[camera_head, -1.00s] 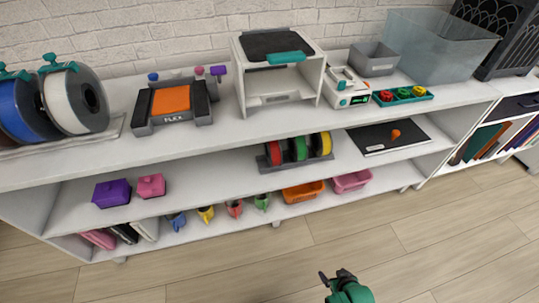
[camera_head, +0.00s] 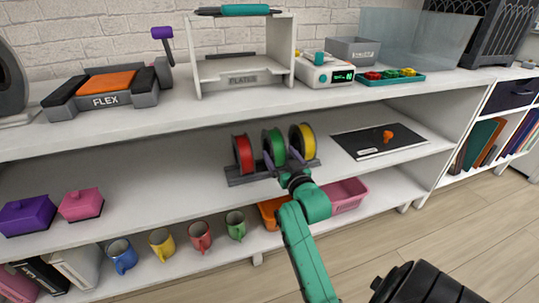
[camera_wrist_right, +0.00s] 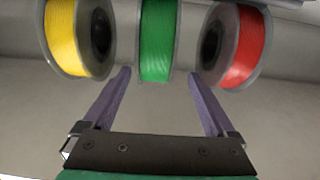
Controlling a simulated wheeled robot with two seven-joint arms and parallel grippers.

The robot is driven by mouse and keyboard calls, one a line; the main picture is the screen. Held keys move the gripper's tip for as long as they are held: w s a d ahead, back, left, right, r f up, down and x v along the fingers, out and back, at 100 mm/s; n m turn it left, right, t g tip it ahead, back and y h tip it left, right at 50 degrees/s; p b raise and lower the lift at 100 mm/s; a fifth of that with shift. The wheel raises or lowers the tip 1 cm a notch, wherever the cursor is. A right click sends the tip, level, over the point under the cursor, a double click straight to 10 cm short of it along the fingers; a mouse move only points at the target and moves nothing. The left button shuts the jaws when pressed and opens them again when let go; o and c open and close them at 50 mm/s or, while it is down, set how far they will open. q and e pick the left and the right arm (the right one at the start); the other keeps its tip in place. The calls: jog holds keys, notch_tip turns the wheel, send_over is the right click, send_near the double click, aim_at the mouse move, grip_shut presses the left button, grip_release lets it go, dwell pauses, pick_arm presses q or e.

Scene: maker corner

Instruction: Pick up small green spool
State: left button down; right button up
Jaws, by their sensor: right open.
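The small green spool (camera_head: 273,144) stands upright in a dark rack on the middle shelf, between a red spool (camera_head: 243,154) and a yellow spool (camera_head: 303,141). My right gripper (camera_head: 284,163) is at the front of the rack, its fingers pointing at the green spool. In the right wrist view the green spool (camera_wrist_right: 157,40) is centred ahead of the two purple fingers (camera_wrist_right: 159,82), which are spread wider than the spool. The fingers are open with nothing between them; their tips are close to the spool's near edge. My left gripper is not in view.
The rack (camera_head: 237,180) holds the three spools closely side by side. A black board with an orange knob (camera_head: 387,137) lies to the right. Several mugs, an orange bin (camera_head: 270,212) and a pink bin (camera_head: 345,194) are on the shelf below. The top shelf lies above the spools.

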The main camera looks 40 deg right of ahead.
aim_at(275, 143)
jog(key=b+x, duration=0.1)
jog(key=x, duration=0.2)
jog(key=b+x, duration=0.1)
jog(key=x, duration=0.2)
jog(key=shift+w+d+f, duration=0.1)
jog(key=shift+d, duration=0.4)
jog(key=shift+w, duration=0.1)
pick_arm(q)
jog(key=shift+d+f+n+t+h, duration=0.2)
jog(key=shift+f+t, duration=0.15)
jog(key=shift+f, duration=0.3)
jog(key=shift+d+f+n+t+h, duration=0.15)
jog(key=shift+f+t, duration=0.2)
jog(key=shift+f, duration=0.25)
pick_arm(e)
grip_shut()
